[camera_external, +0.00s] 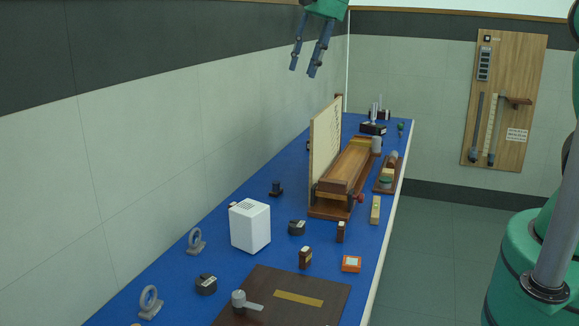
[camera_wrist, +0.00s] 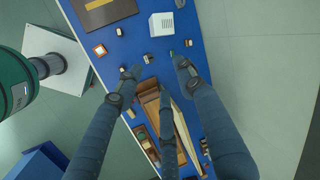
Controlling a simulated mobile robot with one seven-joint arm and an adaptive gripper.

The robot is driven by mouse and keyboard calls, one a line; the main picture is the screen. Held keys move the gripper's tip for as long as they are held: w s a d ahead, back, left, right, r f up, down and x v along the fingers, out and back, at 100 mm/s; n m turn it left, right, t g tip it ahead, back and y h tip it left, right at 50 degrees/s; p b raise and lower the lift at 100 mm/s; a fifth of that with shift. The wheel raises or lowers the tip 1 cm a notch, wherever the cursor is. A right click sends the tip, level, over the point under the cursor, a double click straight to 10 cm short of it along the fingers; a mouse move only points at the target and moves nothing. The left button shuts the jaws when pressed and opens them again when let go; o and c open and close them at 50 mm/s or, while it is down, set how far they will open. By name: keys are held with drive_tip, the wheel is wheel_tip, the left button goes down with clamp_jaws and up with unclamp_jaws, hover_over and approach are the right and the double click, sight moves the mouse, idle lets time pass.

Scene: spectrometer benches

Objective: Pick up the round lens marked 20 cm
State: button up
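Two grey ring-shaped pieces on small feet, which look like round lenses in mounts, stand upright along the left edge of the blue bench in the external view. One is the farther ring (camera_external: 195,240) and the other the nearer ring (camera_external: 150,301). No marking can be read on either, so I cannot tell which is 20 cm. I cannot make out either ring in the wrist view. My gripper (camera_external: 303,71) hangs high above the far part of the bench, well away from both rings. Its fingers are spread and empty; they also show in the wrist view (camera_wrist: 155,68).
A white box (camera_external: 250,228) stands to the right of the farther ring. Dark round pieces (camera_external: 206,285) and (camera_external: 297,228) stand nearby. A wooden apparatus with an upright panel (camera_external: 325,150) stands beyond. A dark board (camera_external: 262,285) lies at the near end.

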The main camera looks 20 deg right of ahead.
drive_tip(key=w+a+f+m+g, duration=0.1)
drive_tip(key=a+f, duration=0.5)
drive_tip(key=a, duration=0.6)
drive_tip(key=m+g+b, duration=0.3)
drive_tip(key=g, duration=0.1)
hover_over(148, 287)
drive_tip(key=w+d, duration=0.3)
wheel_tip(148, 287, down, 27)
drive_tip(key=shift+w+d+r, duration=0.15)
drive_tip(key=shift+d+r, duration=0.05)
drive_tip(key=shift+f, duration=0.1)
drive_tip(key=x, duration=0.8)
drive_tip(key=shift+f, duration=0.3)
drive_tip(key=shift+w+d, duration=0.1)
drive_tip(key=shift+w+b+x, duration=0.15)
drive_tip(key=shift+b+x, duration=0.05)
drive_tip(key=shift+x, duration=1.1)
drive_tip(key=shift+w+b+x, duration=0.1)
drive_tip(key=shift+b+x, duration=0.05)
drive_tip(key=shift+x, duration=1.1)
